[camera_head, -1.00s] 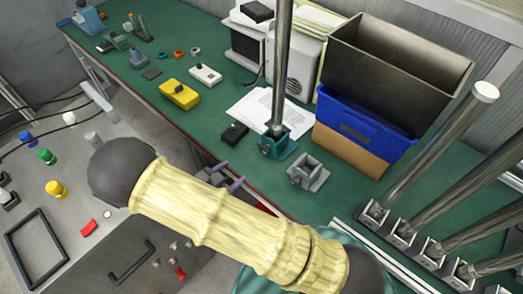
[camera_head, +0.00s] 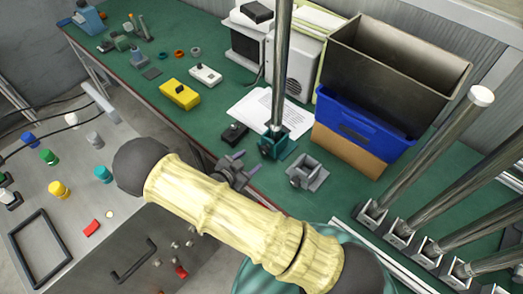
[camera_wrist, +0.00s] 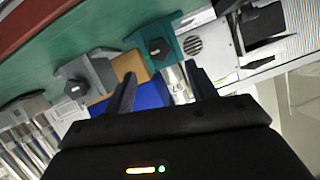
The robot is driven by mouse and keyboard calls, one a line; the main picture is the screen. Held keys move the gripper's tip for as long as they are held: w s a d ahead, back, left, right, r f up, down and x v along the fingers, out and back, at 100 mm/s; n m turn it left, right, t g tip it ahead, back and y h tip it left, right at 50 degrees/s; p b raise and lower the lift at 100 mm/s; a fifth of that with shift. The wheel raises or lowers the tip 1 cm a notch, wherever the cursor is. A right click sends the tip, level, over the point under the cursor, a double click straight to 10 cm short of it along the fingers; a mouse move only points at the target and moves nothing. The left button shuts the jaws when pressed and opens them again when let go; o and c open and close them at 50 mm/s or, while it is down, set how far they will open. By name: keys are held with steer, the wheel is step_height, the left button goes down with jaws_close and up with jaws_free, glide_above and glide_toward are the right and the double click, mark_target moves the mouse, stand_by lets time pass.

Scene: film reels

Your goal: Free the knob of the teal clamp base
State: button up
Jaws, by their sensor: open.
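The teal clamp base (camera_head: 276,147) sits near the front edge of the green bench, with a tall metal pole (camera_head: 282,70) standing upright in it. In the wrist view the teal clamp base (camera_wrist: 134,64) shows its dark knob (camera_wrist: 159,49) facing me. The knob is just beyond the fingertips, roughly between them in the picture, and not touched. My gripper (camera_head: 240,160) is open and empty, at the bench's front edge, left of the teal base. It also shows in the wrist view (camera_wrist: 160,75), with both fingers apart.
A grey clamp base (camera_head: 307,174) without a pole stands close to the right. Behind are a blue bin (camera_head: 365,128) and a dark bin (camera_head: 395,70). More poles (camera_head: 425,165) stand at right.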

mark_target(263, 151)
steer(key=p+x, duration=0.1)
steer(key=x, duration=0.7)
steer(key=shift+w+d+f, duration=0.1)
steer(key=shift+w+d, duration=0.05)
steer(key=c, duration=1)
